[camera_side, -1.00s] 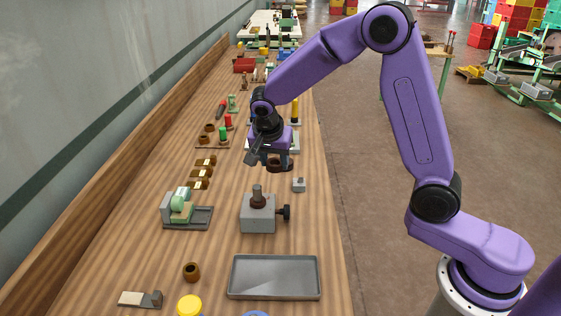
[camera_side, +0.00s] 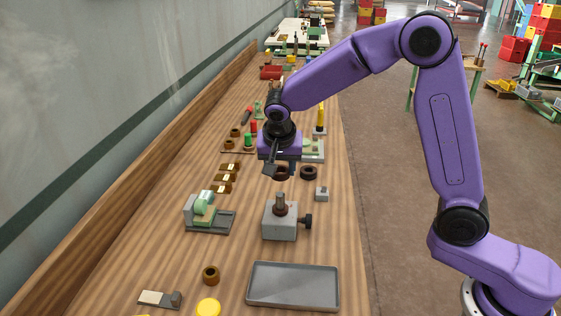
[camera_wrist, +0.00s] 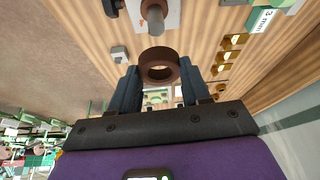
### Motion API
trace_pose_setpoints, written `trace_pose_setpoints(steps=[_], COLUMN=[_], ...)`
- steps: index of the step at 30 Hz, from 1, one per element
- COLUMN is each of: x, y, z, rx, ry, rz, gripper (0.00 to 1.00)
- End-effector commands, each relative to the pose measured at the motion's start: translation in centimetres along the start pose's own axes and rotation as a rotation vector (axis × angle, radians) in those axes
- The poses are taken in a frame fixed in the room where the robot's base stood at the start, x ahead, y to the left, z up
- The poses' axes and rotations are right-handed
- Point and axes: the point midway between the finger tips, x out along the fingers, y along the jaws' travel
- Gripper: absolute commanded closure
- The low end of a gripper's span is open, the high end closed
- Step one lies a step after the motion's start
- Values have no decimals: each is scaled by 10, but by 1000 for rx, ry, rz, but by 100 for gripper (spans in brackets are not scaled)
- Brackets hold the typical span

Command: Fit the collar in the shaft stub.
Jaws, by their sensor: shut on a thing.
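The collar, a brown ring (camera_side: 281,174), is held between the fingers of my gripper (camera_side: 283,168), above the bench. In the wrist view the collar (camera_wrist: 159,66) sits between the two fingertips (camera_wrist: 159,84), its hole open towards the camera. The shaft stub, a grey-brown upright peg (camera_side: 280,203), stands on a grey block (camera_side: 279,224) with a dark side knob. In the side view the collar is above and slightly behind the stub, apart from it. The stub (camera_wrist: 154,14) also shows at the top of the wrist view, beyond the collar.
Another dark ring (camera_side: 308,172) and a small grey block (camera_side: 322,194) lie right of my gripper. A grey tray (camera_side: 293,304) is in front. A green-and-grey fixture (camera_side: 203,212) and brown blocks (camera_side: 222,189) stand left. Bare wood surrounds the stub's block.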

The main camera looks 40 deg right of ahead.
Motion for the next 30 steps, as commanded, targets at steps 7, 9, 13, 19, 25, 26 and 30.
trace_pose_setpoints(steps=[7,9,13,19,25,26,30], x=[20,25,33,39,40,40,40], y=[0,0,0,0,0,0,0], z=[9,11,14,17,17,17,17], rx=[-2,0,-2,0,0,0,0], ry=[-1,-1,-1,-1,-1,-1,-1], rz=[2,1,1,-1,-1,-1,-1], gripper=[90,90,90,90,90,90,90])
